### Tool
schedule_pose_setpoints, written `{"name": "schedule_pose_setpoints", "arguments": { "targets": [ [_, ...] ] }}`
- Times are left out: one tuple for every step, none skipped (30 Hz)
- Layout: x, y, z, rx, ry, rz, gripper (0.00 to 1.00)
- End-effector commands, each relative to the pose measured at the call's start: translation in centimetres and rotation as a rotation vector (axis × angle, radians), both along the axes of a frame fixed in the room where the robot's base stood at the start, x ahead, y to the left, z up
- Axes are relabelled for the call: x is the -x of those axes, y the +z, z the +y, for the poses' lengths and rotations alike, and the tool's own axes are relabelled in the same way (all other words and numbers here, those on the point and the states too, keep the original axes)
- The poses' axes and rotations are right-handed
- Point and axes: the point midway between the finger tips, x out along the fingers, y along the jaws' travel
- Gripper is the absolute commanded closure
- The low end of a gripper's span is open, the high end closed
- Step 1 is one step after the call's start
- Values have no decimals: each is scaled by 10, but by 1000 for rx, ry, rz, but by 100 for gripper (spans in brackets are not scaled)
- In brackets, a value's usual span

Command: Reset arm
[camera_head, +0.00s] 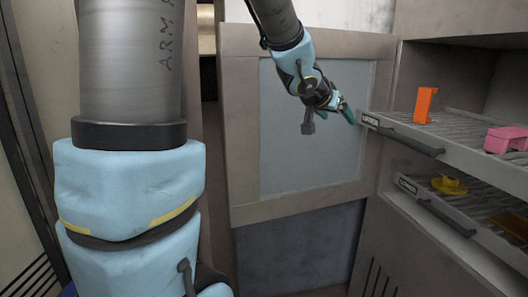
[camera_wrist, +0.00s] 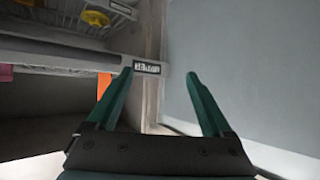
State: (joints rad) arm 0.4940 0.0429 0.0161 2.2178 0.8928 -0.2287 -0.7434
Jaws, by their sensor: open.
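My gripper (camera_wrist: 158,100) is open and empty, its two green fingers spread apart in the wrist view. In the head view my gripper (camera_head: 345,112) is beside the left front corner of the upper pulled-out shelf (camera_head: 465,140). The wrist view shows a dark label plate (camera_wrist: 147,67) on that shelf between the fingers, farther off. I cannot tell whether a finger touches the shelf.
An orange piece (camera_head: 424,105) and a pink piece (camera_head: 506,139) stand on the upper shelf. A yellow piece (camera_head: 449,185) and another orange piece (camera_head: 512,225) are on the lower shelf (camera_head: 430,190). A framed grey-blue panel (camera_head: 290,150) stands behind my arm.

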Motion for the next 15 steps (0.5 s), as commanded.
{"name": "schedule_pose_setpoints", "arguments": {
  "targets": [
    [-3, -10, 17, -22, 43, 21, 15],
    [-4, -16, 26, -34, 70, 34, 15],
    [-4, -25, 41, -55, 106, 55, 15],
    [-4, -32, 53, -73, 135, 73, 15],
    [-3, -40, 65, -89, 165, 93, 15],
    [-1, -52, 84, -117, 209, 127, 15],
    [2, -62, 99, -139, 246, 157, 15],
    [7, -72, 115, -161, 282, 192, 15],
    [16, -88, 138, -195, 333, 248, 15],
    [25, -100, 155, -220, 369, 292, 15],
    [35, -111, 171, -242, 403, 342, 15],
    [50, -125, 189, -268, 442, 406, 15],
    [62, -134, 202, -285, 468, 457, 15],
    [75, -144, 213, -298, 491, 508, 15],
    [91, -154, 225, -313, 515, 572, 15]
  ]
}}
